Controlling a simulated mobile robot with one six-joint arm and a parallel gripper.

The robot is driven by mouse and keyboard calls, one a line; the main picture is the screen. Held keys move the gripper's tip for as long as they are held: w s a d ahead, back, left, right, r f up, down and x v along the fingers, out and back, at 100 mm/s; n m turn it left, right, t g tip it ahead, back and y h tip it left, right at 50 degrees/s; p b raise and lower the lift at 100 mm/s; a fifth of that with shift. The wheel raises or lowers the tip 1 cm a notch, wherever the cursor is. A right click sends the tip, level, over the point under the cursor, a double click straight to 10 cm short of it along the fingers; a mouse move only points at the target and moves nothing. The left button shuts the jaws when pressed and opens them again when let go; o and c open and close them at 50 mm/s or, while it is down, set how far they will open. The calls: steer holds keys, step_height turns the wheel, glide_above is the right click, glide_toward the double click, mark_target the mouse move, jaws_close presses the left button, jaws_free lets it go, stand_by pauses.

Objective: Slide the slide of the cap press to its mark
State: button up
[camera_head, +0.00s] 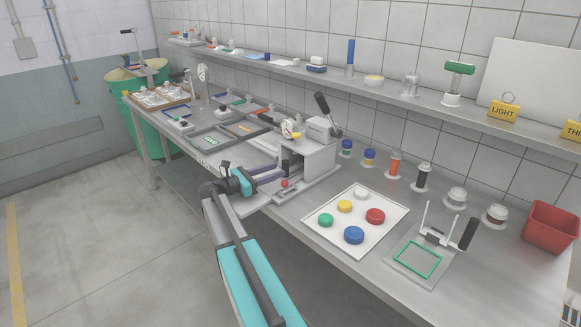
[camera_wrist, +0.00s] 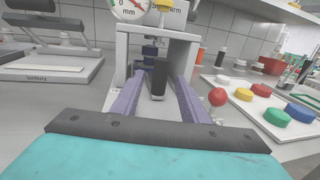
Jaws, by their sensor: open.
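The cap press (camera_head: 318,158) is a light grey housing with a dial gauge and a black lever, standing on the bench. In the wrist view its frame (camera_wrist: 124,50) rises straight ahead, with the gauge (camera_wrist: 130,8) cut by the top edge. A black upright block (camera_wrist: 159,77), which looks like the slide's grip, stands inside the frame opening. My gripper (camera_wrist: 160,88) is open, with one purple finger on each side of the block. I cannot tell whether either finger touches it. My gripper (camera_head: 266,174) also shows at the press front in the head view. I cannot make out the mark.
A red ball knob (camera_wrist: 217,97) sits close to the right finger. A white tray (camera_head: 330,236) with coloured caps lies right of the press. A green-framed fixture (camera_head: 418,260) and a red bin (camera_head: 551,226) are further right. Several trays and fixtures fill the bench beyond the press.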

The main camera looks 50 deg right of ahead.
mark_target(294, 173)
steer(key=p+x, duration=0.1)
steer(key=x, duration=0.8)
steer(key=shift+d+p, duration=0.15)
steer(key=shift+p, duration=0.15)
jaws_close()
